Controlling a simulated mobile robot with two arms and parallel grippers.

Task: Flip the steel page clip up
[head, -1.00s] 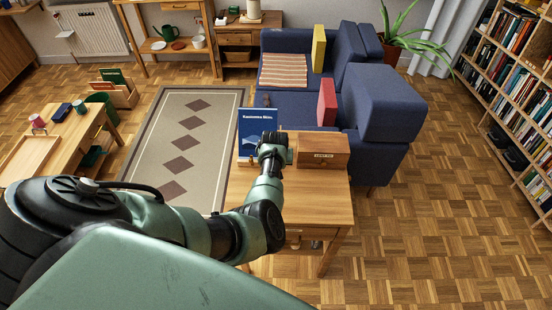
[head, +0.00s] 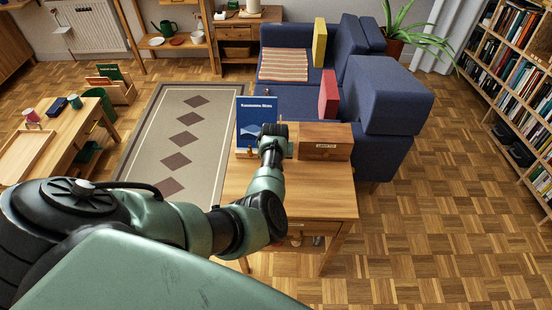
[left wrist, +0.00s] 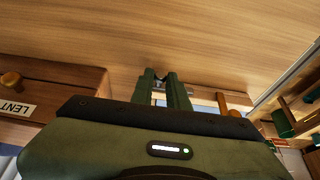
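A blue book (head: 255,116) with white lettering stands upright at the far edge of a wooden side table (head: 320,200). A brass-coloured peg (head: 250,151) shows at its lower front. My left gripper is at the book's lower right in the head view, where its fingers are hidden behind my own wrist. In the left wrist view its two green fingers (left wrist: 161,76) point at the wood with a narrow gap between them. A small shiny metal piece (left wrist: 159,97) shows in that gap; I cannot tell whether it is the steel page clip or whether the fingers touch it. My right gripper is not in view.
A blue sofa (head: 345,75) is behind the table. The table's front half is clear. A bookcase (head: 515,90) stands at the right.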

